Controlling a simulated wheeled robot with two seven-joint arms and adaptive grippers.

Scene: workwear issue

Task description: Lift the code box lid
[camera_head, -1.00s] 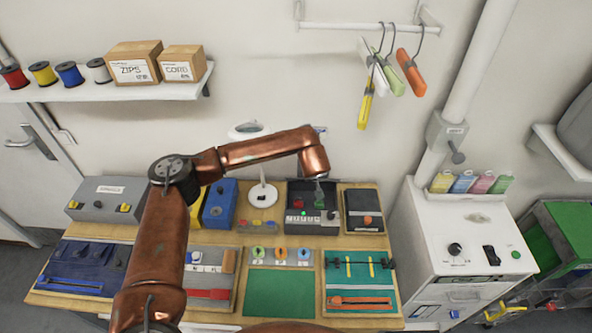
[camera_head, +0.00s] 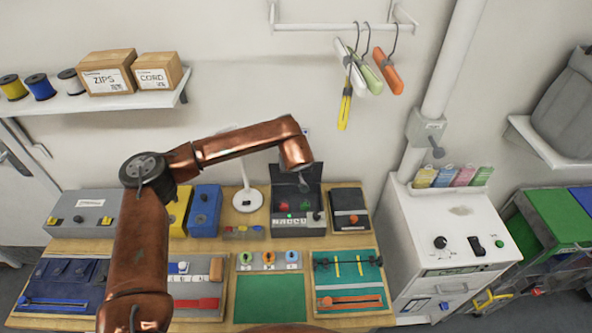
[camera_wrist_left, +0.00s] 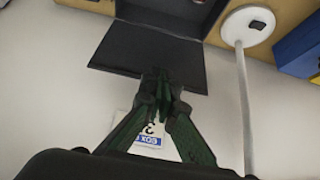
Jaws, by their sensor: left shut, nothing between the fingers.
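The code box (camera_head: 293,228) is a dark box at the back of the bench, with red and green buttons and a row of keys inside. Its black lid (camera_head: 283,172) stands raised at the back edge; in the left wrist view the lid (camera_wrist_left: 140,57) is a flat dark panel. My left gripper (camera_head: 304,184) reaches down at the lid. In the left wrist view its fingers (camera_wrist_left: 160,80) are shut and empty, overlapping the lid's edge; I cannot tell whether they touch it. A white label card (camera_wrist_left: 150,135) shows partly behind the fingers. My right gripper is not in view.
A white lamp (camera_head: 247,200) stands left of the box and a black notebook-like case (camera_head: 349,210) lies to its right. A blue box (camera_head: 204,212) is further left. Hangers (camera_head: 365,70) hang above. A white cabinet (camera_head: 455,235) stands right of the bench.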

